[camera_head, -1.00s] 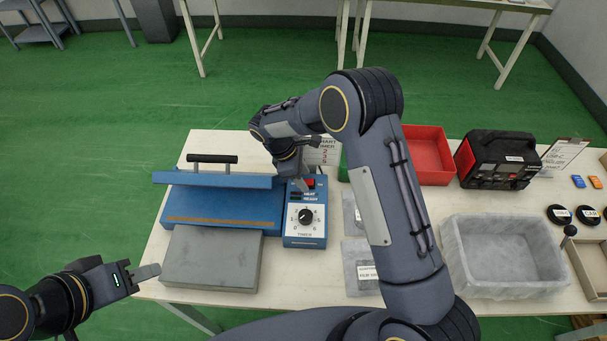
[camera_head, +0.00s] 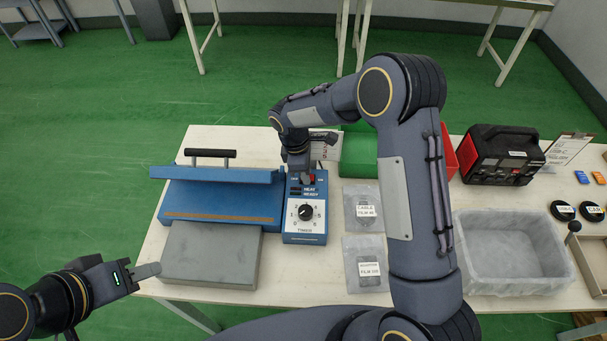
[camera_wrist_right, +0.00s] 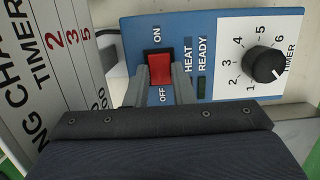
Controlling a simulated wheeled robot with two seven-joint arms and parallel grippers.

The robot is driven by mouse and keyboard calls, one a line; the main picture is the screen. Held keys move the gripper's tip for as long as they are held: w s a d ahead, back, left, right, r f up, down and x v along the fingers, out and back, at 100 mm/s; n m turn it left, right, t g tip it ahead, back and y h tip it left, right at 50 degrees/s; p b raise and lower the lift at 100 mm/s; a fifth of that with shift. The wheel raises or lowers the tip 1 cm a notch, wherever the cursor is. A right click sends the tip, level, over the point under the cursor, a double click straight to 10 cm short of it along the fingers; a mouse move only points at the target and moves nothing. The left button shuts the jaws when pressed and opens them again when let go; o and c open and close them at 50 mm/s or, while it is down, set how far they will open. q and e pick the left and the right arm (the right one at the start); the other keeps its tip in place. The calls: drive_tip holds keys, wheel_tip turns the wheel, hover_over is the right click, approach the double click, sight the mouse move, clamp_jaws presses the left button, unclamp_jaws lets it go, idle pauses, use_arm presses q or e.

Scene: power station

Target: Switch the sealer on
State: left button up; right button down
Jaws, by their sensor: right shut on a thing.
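The blue sealer (camera_head: 220,203) stands on the table with its black-handled lid raised. Its blue control box (camera_head: 305,236) has a timer dial and HEAT and READY labels. In the right wrist view the red rocker switch (camera_wrist_right: 161,69) sits between ON and OFF marks; which way it is tipped I cannot tell. My right gripper (camera_head: 303,180) is at the box's top edge, its fingers on both sides of the switch, shut on it; the wrist view shows its fingers (camera_wrist_right: 161,88) near the OFF end. My left gripper (camera_head: 147,275) is empty left of the grey block; its opening is unclear.
A grey block (camera_head: 210,256) lies in front of the sealer. A timer chart (camera_wrist_right: 52,60) stands close beside the control box.

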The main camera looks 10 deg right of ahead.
sight(311, 178)
drive_tip(key=shift+s+d+f+t+y+b, duration=0.1)
drive_tip(key=shift+d+t+y+b, duration=0.1)
drive_tip(key=shift+y+b, duration=0.3)
drive_tip(key=shift+d+f+t+y+b, duration=0.1)
drive_tip(key=shift+d+y+b, duration=0.15)
drive_tip(key=shift+y, duration=0.35)
drive_tip(key=shift+r+y, duration=0.15)
drive_tip(key=shift+y, duration=0.25)
use_arm(q)
wheel_tip(311, 178, down, 3)
drive_tip(key=shift+r, duration=0.2)
use_arm(e)
drive_tip(key=shift+a, duration=0.1)
drive_tip(key=c, duration=1.2)
unclamp_jaws()
drive_tip(key=shift+c, duration=0.2)
drive_tip(key=shift+r, duration=0.15)
use_arm(q)
drive_tip(key=shift+f+b, duration=0.4)
drive_tip(key=shift+b, duration=0.1)
use_arm(e)
wheel_tip(311, 178, up, 8)
drive_tip(key=shift+d+f, duration=0.2)
drive_tip(key=shift+d, duration=0.1)
